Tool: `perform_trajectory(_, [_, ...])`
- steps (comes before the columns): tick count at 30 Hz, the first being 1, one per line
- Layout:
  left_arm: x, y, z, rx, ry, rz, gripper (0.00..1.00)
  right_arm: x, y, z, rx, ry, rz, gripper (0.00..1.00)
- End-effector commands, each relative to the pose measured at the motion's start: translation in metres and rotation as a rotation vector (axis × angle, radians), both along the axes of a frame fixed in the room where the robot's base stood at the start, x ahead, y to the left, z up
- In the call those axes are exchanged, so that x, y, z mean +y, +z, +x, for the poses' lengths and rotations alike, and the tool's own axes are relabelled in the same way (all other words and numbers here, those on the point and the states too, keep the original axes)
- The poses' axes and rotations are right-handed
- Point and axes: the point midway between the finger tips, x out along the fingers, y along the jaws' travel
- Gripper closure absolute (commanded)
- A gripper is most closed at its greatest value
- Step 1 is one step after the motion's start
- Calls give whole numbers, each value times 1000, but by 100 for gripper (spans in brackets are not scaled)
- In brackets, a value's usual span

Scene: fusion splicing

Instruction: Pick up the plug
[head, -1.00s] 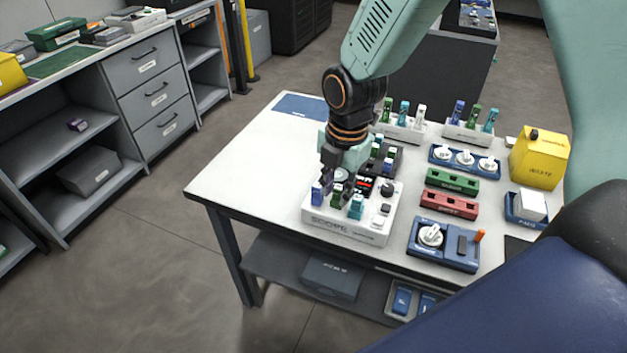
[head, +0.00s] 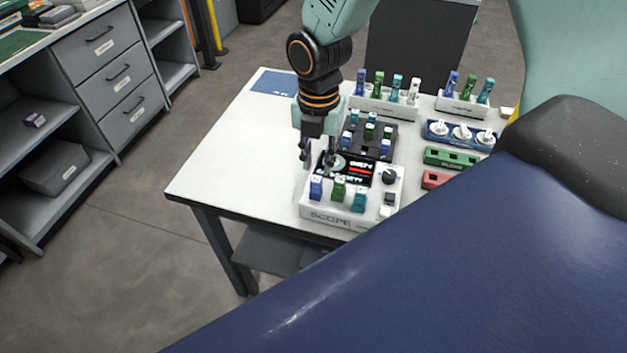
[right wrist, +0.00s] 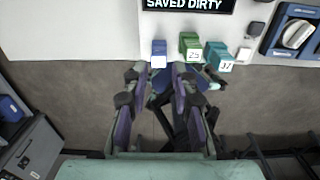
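The white scope unit (head: 330,216) stands on the table with a blue plug (head: 316,187), a green plug (head: 339,188) and a teal plug (head: 359,200) in a row along its front. My right gripper (head: 318,156) is above the unit's left side, behind the blue plug, with its fingers apart. In the right wrist view the open fingers (right wrist: 157,72) point toward the blue plug (right wrist: 159,53), with a gap between them. The green plug (right wrist: 190,46) and teal plug (right wrist: 218,56) are right of them. My left gripper is not in view.
The scope's screen (right wrist: 188,4) reads "SAVED DIRTY". Behind it is a dark tray (head: 376,137) with several plugs. White racks (head: 384,107) hold more plugs at the back. Green (head: 452,157) and red (head: 434,180) blocks are to the right.

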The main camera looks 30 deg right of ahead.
Motion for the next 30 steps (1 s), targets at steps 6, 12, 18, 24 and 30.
perform_trajectory(6, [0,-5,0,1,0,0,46,3,-29,-3,3,0,0,74])
perform_trajectory(12, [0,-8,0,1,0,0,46,4,-55,-3,3,0,0,74])
perform_trajectory(18, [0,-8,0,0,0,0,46,4,-59,1,-1,0,1,74])
perform_trajectory(24, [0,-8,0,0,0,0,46,4,-59,2,-1,-1,1,80])
perform_trajectory(30, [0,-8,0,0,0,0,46,4,-59,2,0,-1,0,97])
